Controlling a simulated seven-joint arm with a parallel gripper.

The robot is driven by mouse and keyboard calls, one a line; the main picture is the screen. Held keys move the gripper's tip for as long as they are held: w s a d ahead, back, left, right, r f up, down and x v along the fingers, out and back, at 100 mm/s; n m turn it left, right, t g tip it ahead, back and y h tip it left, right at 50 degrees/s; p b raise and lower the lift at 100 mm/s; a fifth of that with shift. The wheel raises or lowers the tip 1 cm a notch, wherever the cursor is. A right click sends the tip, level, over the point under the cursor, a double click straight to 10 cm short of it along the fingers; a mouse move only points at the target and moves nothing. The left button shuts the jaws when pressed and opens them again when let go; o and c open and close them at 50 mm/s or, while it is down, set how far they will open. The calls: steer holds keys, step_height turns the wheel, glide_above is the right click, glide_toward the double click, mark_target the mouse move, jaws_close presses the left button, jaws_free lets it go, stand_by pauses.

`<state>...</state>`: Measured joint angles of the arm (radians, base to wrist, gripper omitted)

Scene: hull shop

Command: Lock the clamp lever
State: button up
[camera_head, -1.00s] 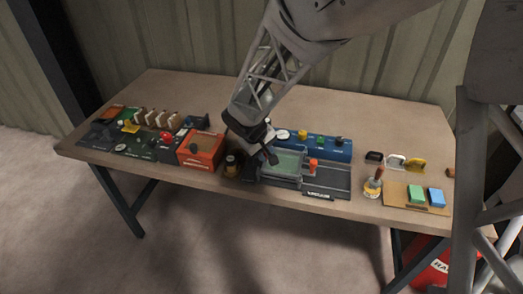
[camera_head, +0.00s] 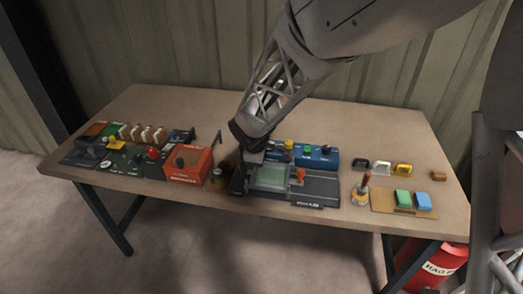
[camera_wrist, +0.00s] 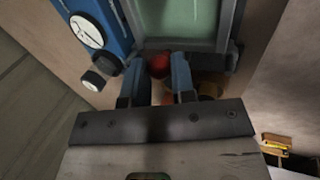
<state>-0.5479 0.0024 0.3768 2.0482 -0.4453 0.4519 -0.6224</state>
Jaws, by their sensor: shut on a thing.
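The clamp fixture (camera_head: 318,189) is a dark grey base with a pale green plate (camera_head: 270,177) in a grey frame. The plate also shows at the top of the wrist view (camera_wrist: 187,20). My gripper (camera_head: 246,168) is at the fixture's left end, pointing down. In the wrist view my gripper (camera_wrist: 157,70) has its two blue-grey fingers around a red knob (camera_wrist: 158,64), apparently the clamp lever's end, beside the plate frame. The rest of the lever is hidden by the fingers. An orange-red piece (camera_head: 299,174) stands at the plate's right side.
A blue box (camera_head: 318,157) with knobs stands behind the fixture; its white dial (camera_wrist: 86,31) shows in the wrist view. An orange box (camera_head: 190,165) and a small dark-and-brass object (camera_head: 217,179) are close on the left. A brush-like tool (camera_head: 361,190) stands right.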

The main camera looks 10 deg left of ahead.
steer(key=shift+w, duration=0.1)
stand_by(0.4)
steer(key=o, duration=0.9)
steer(key=shift+r, duration=0.15)
steer(key=v, duration=0.7)
steer(key=shift+s+r, duration=0.2)
steer(key=shift+r, duration=0.05)
